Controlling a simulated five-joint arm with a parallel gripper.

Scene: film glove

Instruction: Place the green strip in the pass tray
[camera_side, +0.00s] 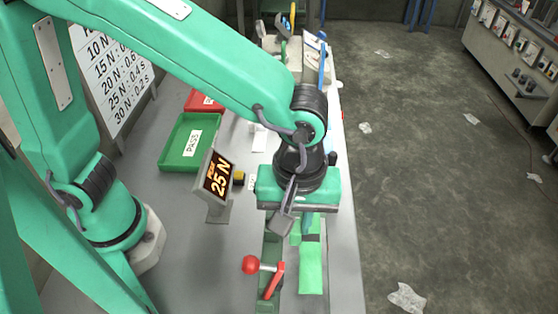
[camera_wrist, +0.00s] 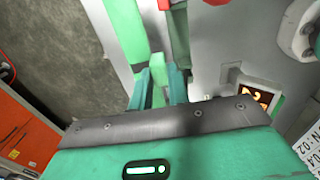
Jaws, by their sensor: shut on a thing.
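The bright green strip (camera_side: 312,272) hangs or lies below my gripper (camera_side: 309,228), beside the test fixture with the red-knobbed lever (camera_side: 250,265). In the wrist view the strip (camera_wrist: 124,32) runs up from between the teal fingers of my gripper (camera_wrist: 161,88). The fingers are shut on the strip. Whether its far end touches the fixture is unclear. The green pass tray (camera_side: 172,161), labelled PASS, lies on the bench at the upper left of my gripper, apart from it. It looks empty apart from the label.
A display (camera_side: 217,175) reading 25 N stands between my gripper and the pass tray. A yellow button (camera_side: 239,178) is beside it. A red tray (camera_side: 201,101) lies behind the pass tray. A white chart (camera_side: 112,65) stands left. The bench's right edge is close to my gripper.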

